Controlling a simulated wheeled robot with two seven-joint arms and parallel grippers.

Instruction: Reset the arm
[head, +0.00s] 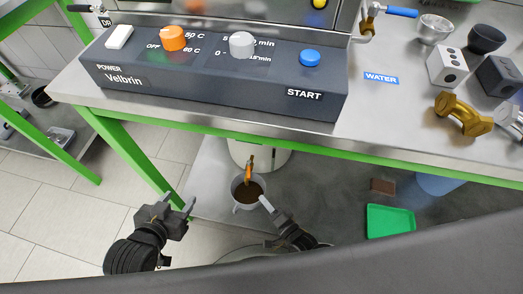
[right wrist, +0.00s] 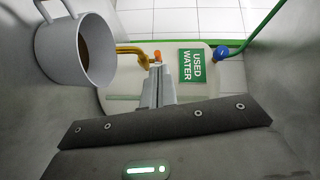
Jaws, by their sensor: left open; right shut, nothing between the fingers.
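My left gripper (head: 180,202) is open and empty, below the bench's front edge in the head view. My right gripper (head: 266,203) is shut with nothing between its fingers, and it also shows in the right wrist view (right wrist: 157,72). A grey cup (head: 240,206) holding brown liquid is just left of the right fingertips in the head view. The cup (right wrist: 60,58) shows at the upper left of the right wrist view, apart from the fingers. What supports the cup cannot be told.
The grey control panel (head: 210,88) with knobs and buttons stands on the steel bench (head: 400,140). Below is a white container (right wrist: 205,85) labelled used water. A green tray (head: 390,221) and a brown block (head: 382,187) lie lower right.

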